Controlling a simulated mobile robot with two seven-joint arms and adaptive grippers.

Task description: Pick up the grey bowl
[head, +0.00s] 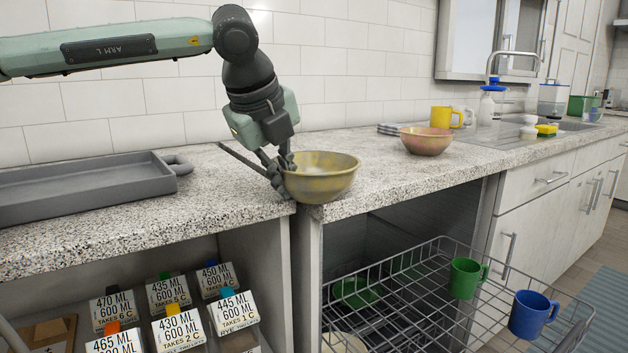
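A yellow bowl with greyish patches (325,182) stands upright at the front edge of the counter; no plainly grey bowl shows. My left gripper (281,176) reaches down to its left rim, with its dark fingers close together at the rim and the outer wall. Whether they are closed on the rim I cannot tell. The bowl seems to rest on the counter. A second bowl, pinkish-orange (426,143), stands further back to the right. My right gripper is not in view.
A dark grey tray (85,190) lies on the counter at left. A thin dark bar (240,160) lies behind my gripper. Below are labelled boxes (178,328) and a pulled-out wire rack (410,318) with green (465,279) and blue mugs (530,316). A yellow mug (444,117) stands behind.

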